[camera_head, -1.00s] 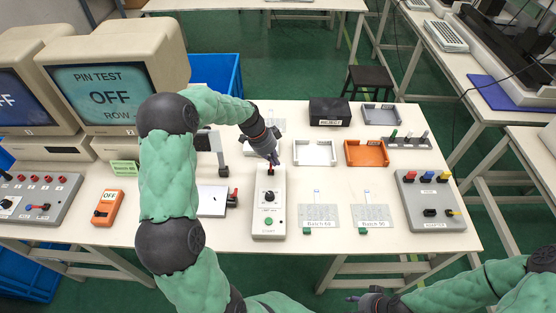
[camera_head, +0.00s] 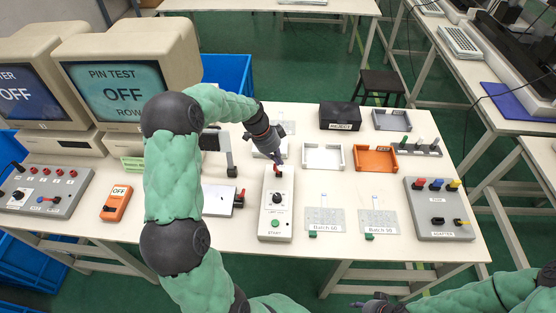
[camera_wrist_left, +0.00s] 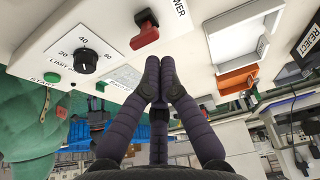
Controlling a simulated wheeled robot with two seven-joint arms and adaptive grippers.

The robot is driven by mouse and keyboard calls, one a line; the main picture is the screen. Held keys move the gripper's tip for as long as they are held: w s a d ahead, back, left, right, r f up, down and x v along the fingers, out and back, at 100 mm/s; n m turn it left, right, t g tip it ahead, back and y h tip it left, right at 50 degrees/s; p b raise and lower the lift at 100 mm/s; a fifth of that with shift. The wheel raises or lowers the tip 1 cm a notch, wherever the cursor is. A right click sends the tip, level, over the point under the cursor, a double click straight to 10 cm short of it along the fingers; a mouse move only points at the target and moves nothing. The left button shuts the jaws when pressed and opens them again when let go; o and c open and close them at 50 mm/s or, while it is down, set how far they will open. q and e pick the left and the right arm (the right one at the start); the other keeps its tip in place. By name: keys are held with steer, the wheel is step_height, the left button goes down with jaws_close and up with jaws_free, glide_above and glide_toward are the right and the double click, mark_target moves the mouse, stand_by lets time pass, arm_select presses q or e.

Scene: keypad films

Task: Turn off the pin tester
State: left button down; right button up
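The pin tester (camera_head: 276,222) is a pale box on the table with a red power switch (camera_head: 278,174) at its far end, a black knob (camera_head: 277,198) and a green start button (camera_head: 275,223). My left gripper (camera_head: 279,162) is over the far end, close to the switch. In the left wrist view its fingertips (camera_wrist_left: 160,78) are together and empty, beside the red power switch (camera_wrist_left: 145,36); contact is not clear. The monitor (camera_head: 118,84) reads "PIN TEST OFF". My right gripper (camera_head: 373,303) is at the bottom edge, its fingers unclear.
An orange device reading "OFF" (camera_head: 117,204) and a grey panel with red lamps (camera_head: 45,193) lie left. Two film cards, labelled batches (camera_head: 325,219), lie right of the tester. White (camera_head: 342,157) and orange (camera_head: 395,160) trays stand behind; a grey adapter box (camera_head: 440,222) is far right.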

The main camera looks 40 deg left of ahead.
arm_select(q)
steer(key=shift+r, duration=0.15)
steer(key=p+v, duration=0.3)
steer(key=v, duration=0.6)
steer(key=shift+d+r, duration=0.25)
steer(key=shift+r, duration=0.05)
steer(key=shift+w, duration=0.15)
stand_by(0.5)
